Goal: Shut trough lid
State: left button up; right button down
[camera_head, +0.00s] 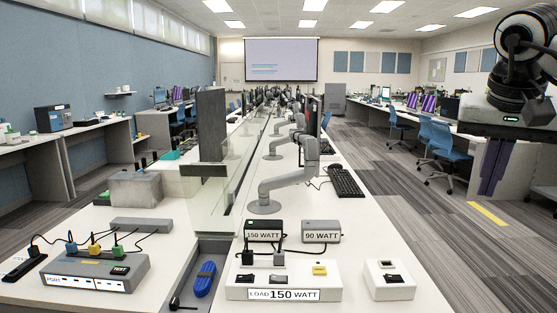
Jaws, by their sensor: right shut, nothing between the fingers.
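The open trough (215,248) runs between the two halves of the white table at front center. A blue oblong item (204,280) and a small black item (178,303) lie in its near part. Behind it stands an upright dark grey panel (211,125), with a black bar (204,170) below it and clear panels around it. I cannot tell for sure which piece is the trough lid. My right gripper (489,191) is at the upper right, shut and empty, pointing down, well away from the trough. My left gripper is not in view.
Left of the trough stand a grey port box (95,270) with colored plugs and a grey bar (142,224). Right of it are a load box (283,283), two labelled adapters (321,231), a switch box (389,279) and a keyboard (345,182). Grey monitor arms line the middle.

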aim_at(218, 169)
jog(key=u, duration=0.65)
jog(key=i, duration=0.6)
jog(key=u, duration=0.75)
jog(key=i, duration=0.95)
jog(key=z, duration=0.25)
